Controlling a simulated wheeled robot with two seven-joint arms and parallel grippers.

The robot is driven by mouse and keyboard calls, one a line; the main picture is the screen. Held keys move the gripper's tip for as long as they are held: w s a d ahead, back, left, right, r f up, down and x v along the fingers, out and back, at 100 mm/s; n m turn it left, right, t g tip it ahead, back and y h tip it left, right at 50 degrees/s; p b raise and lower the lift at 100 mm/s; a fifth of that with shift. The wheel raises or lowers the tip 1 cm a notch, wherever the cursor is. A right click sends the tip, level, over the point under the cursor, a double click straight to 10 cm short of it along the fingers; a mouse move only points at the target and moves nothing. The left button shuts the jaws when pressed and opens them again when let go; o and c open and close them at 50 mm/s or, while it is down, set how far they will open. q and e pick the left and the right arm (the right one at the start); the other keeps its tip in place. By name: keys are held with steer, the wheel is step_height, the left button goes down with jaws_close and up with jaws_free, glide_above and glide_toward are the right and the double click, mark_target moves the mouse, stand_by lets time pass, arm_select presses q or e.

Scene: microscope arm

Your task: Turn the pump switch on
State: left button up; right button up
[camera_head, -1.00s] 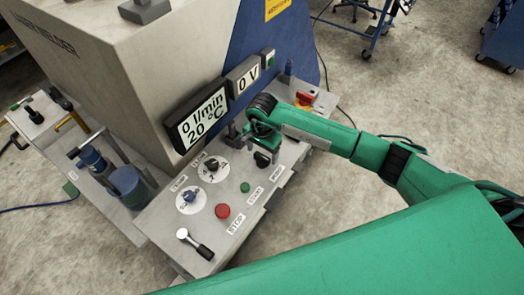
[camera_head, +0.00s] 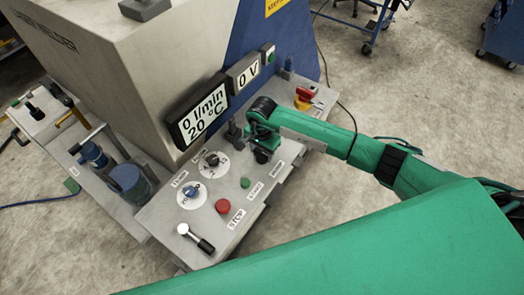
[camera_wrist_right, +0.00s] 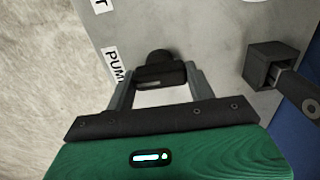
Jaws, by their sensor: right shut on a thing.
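The pump switch is a small black knob (camera_head: 262,155) on the sloping grey control panel (camera_head: 158,222), mostly covered by my right gripper in the head view. In the right wrist view the black knob (camera_wrist_right: 160,72) sits between the two fingertips, beside a white label reading "PUM…", cut off by the finger. My right gripper (camera_wrist_right: 159,80) is shut on this knob. In the head view the right gripper (camera_head: 262,143) comes in from the right, low over the panel. My left gripper is not in view.
Displays read 0 l/min and 20 °C (camera_head: 204,112) and 0 V (camera_head: 243,76). A green button (camera_head: 245,183), red stop button (camera_head: 222,206), blue knob dial (camera_head: 191,192) and lever (camera_head: 196,239) lie nearer. A red-yellow switch (camera_head: 304,96) is behind. A dark block (camera_wrist_right: 270,64) stands right of the gripper.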

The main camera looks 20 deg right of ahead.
steer(key=shift+f+b, duration=0.1)
steer(key=shift+b, duration=0.4)
steer(key=m+b, duration=0.8)
steer(key=b, duration=0.1)
steer(key=shift+f+m, duration=0.1)
steer(key=shift+m, duration=0.3)
steer(key=m+b, duration=0.4)
steer(key=m, duration=0.1)
steer(key=shift+b, duration=0.4)
steer(key=shift+r+m+b, duration=0.15)
steer(key=shift+m+b, duration=0.45)
steer(key=shift+m, duration=0.4)
steer(key=shift+r+m+b, duration=0.1)
steer(key=shift+m+b, duration=0.45)
steer(key=shift+m, duration=0.45)
steer(key=o, duration=1)
steer(key=shift+r, duration=0.1)
